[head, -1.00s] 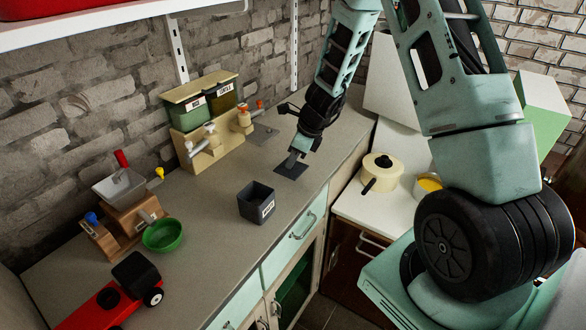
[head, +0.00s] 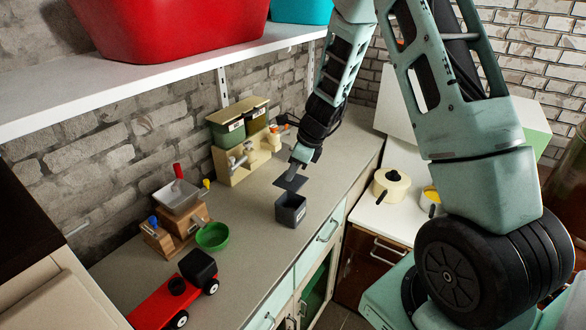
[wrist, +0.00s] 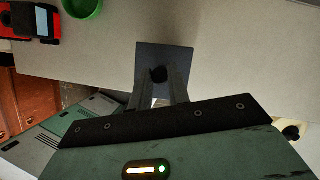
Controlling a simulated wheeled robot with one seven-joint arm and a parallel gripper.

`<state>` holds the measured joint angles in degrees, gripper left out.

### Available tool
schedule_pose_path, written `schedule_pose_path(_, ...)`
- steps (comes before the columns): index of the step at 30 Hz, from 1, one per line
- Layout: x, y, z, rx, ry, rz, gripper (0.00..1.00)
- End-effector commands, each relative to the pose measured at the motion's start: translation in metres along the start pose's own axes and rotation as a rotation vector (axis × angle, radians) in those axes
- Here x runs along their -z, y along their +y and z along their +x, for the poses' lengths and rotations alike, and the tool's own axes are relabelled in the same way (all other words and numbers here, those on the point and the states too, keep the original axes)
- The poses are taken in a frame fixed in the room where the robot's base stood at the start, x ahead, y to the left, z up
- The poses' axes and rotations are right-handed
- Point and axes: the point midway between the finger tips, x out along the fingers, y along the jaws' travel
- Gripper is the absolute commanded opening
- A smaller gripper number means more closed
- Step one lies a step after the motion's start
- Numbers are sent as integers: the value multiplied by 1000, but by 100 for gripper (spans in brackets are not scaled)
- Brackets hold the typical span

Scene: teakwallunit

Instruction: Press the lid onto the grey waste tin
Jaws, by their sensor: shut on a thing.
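In the wrist view my gripper (wrist: 158,95) is closed on the knob in the middle of the lid (wrist: 166,60). The tin does not show in the wrist view; the lid may hide it.
A green bowl (head: 213,237), a wooden grinder (head: 178,228) and a red toy truck (head: 180,295) stand to the left. A cream rack with bins (head: 243,140) is against the wall. A cream pot (head: 391,186) is at right. The shelf (head: 150,80) overhangs the worktop.

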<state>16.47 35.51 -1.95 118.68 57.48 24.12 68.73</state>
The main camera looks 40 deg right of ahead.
Motion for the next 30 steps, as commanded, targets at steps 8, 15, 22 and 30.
schedule_pose_path(8, 5, 0, 12, 0, 0, 0, 0)
schedule_pose_path(15, 14, 0, 32, 0, 0, 0, 0)
schedule_pose_path(22, 21, 0, 51, 0, 0, 0, 0)
schedule_pose_path(30, 25, 0, 59, 1, 0, 0, 0)
